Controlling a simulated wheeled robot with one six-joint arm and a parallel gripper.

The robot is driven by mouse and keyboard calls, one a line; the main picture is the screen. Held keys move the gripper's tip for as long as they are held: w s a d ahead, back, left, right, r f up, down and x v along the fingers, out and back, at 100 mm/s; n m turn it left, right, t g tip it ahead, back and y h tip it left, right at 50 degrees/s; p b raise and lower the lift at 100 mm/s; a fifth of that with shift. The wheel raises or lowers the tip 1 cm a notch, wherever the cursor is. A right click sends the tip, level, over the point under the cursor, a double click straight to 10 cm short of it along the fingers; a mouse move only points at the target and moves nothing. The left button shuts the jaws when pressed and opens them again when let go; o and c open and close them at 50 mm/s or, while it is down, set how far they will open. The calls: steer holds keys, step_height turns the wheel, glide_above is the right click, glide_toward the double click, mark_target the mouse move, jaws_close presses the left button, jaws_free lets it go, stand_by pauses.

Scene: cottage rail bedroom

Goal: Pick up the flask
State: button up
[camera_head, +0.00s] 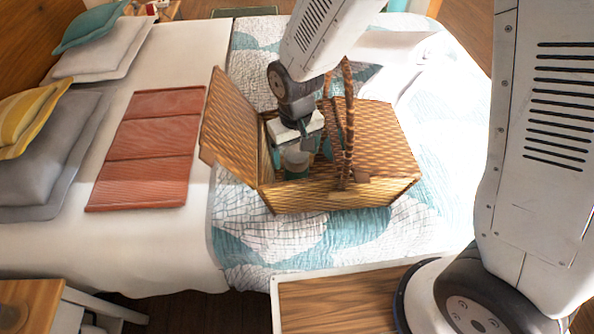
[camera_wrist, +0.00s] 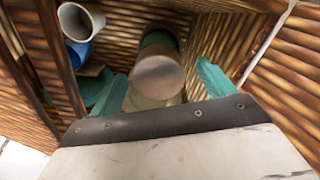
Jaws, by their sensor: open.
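The flask (camera_wrist: 158,72) stands in the wicker basket (camera_head: 340,195). It has a brownish-grey, metallic-looking cap and a green body. In the head view the flask (camera_head: 297,162) shows just under my wrist. My gripper (camera_wrist: 163,84) points down into the basket with its two teal fingers apart, one on each side of the flask. In the head view my gripper (camera_head: 301,152) is partly inside the basket opening. I cannot tell whether the fingers touch the flask. The flask's lower part is mostly hidden.
A white cup (camera_wrist: 80,22) and a blue cup (camera_wrist: 78,53) lie beside the flask in the basket. The open lid (camera_head: 232,125) leans left, and a twisted handle (camera_head: 348,120) arches right of my gripper. The basket sits on a bed with a patterned quilt (camera_head: 360,238).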

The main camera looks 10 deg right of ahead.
step_height(320, 180, down, 3)
steer(key=shift+w+d+f, duration=0.1)
steer(key=shift+f, duration=0.05)
steer(key=c, duration=1.8)
